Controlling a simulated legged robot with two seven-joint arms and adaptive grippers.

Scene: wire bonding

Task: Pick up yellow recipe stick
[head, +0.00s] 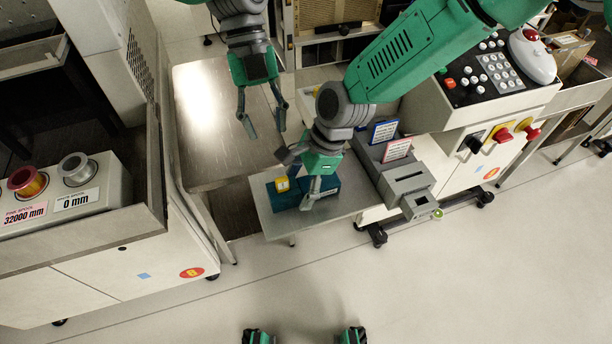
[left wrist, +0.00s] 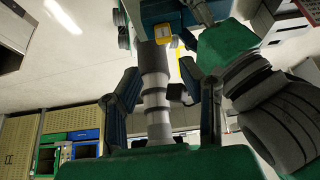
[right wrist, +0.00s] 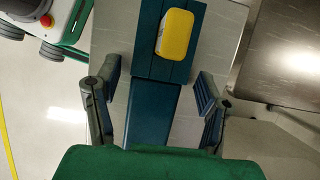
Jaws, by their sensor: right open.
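The yellow recipe stick (head: 282,184) lies on a dark teal holder (head: 329,188) on a small grey table. In the right wrist view the stick (right wrist: 175,35) rests on the far part of the teal holder (right wrist: 155,110), beyond the fingertips. My right gripper (head: 297,179) is open and empty, low over the holder, its fingers either side of the holder's nearer strip in the right wrist view. My left gripper (head: 264,122) is open and empty, higher up and away from the stick. The left wrist view also shows a yellow piece (left wrist: 164,42) beyond its fingers.
A grey stand with blue and red labels (head: 397,150) and a slotted grey box (head: 411,194) stand right of the table. A button console (head: 490,75) is farther right. A bare metal table (head: 205,100) lies behind left. Spools (head: 26,182) sit at far left.

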